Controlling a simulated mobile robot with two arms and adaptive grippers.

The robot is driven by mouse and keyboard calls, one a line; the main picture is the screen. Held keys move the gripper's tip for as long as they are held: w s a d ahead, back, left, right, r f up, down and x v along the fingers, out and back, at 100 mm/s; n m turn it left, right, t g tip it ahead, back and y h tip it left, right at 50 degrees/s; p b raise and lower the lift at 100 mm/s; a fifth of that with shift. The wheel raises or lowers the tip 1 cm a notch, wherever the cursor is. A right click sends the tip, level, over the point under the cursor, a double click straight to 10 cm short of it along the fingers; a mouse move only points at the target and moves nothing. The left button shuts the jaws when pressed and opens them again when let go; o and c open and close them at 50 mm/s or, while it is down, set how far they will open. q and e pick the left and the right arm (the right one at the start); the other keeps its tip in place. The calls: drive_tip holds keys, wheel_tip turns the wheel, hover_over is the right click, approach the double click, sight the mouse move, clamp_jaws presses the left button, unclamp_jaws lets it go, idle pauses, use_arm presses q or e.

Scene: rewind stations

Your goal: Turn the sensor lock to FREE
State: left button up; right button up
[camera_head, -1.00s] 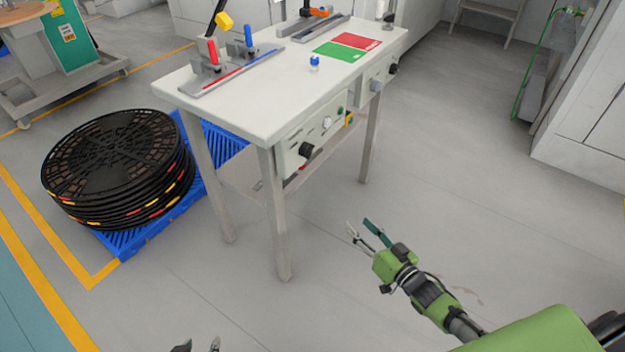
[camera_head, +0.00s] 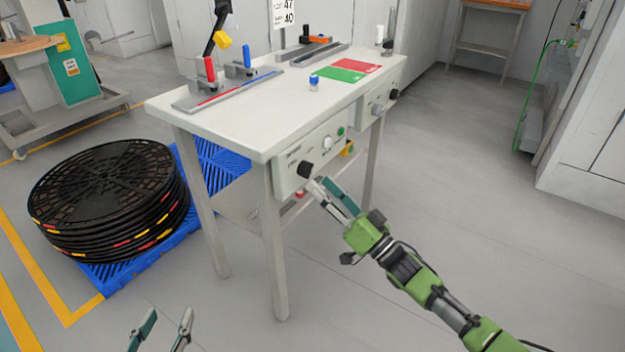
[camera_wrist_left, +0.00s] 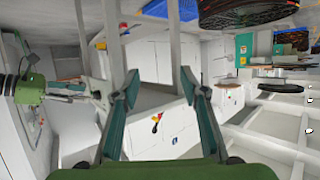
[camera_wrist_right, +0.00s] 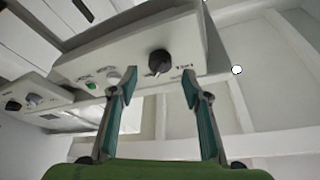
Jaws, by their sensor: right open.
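A black rotary knob (camera_head: 304,169) sits on the front panel (camera_head: 291,181) under the near left corner of the table. It also shows in the right wrist view (camera_wrist_right: 160,62), with small labels too blurred to read. My right gripper (camera_head: 325,184) is open just in front of this panel, close to the knob. In the right wrist view the knob lies beyond and between the fingertips, apart from them. My left gripper (camera_head: 164,322) is open and empty, low at the bottom left of the head view, away from the table.
The white table (camera_head: 240,120) carries clamp fixtures, a blue-capped object (camera_head: 314,82) and a red and green mat (camera_head: 342,75). A second panel (camera_head: 376,106) with another black knob is farther right. Black reels (camera_head: 110,200) stand on a blue pallet (camera_head: 130,270). Floor to the right is clear.

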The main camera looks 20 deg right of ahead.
sight(306, 170)
use_arm(q)
drive_tip(key=r, duration=0.1)
drive_tip(key=w+r+t, duration=0.1)
drive_tip(key=d+r+t, duration=0.1)
drive_tip(key=r, duration=0.1)
drive_tip(key=shift+w+h, duration=0.3)
drive_tip(key=shift+h, duration=0.1)
use_arm(e)
drive_tip(key=x, duration=0.4)
drive_tip(key=shift+w, duration=0.2)
drive_tip(key=shift+c, duration=0.4)
use_arm(q)
drive_tip(key=shift+b, duration=0.3)
use_arm(e)
drive_tip(key=c, duration=1)
use_arm(q)
drive_tip(key=shift+r, duration=0.1)
use_arm(e)
drive_tip(key=shift+c, duration=0.2)
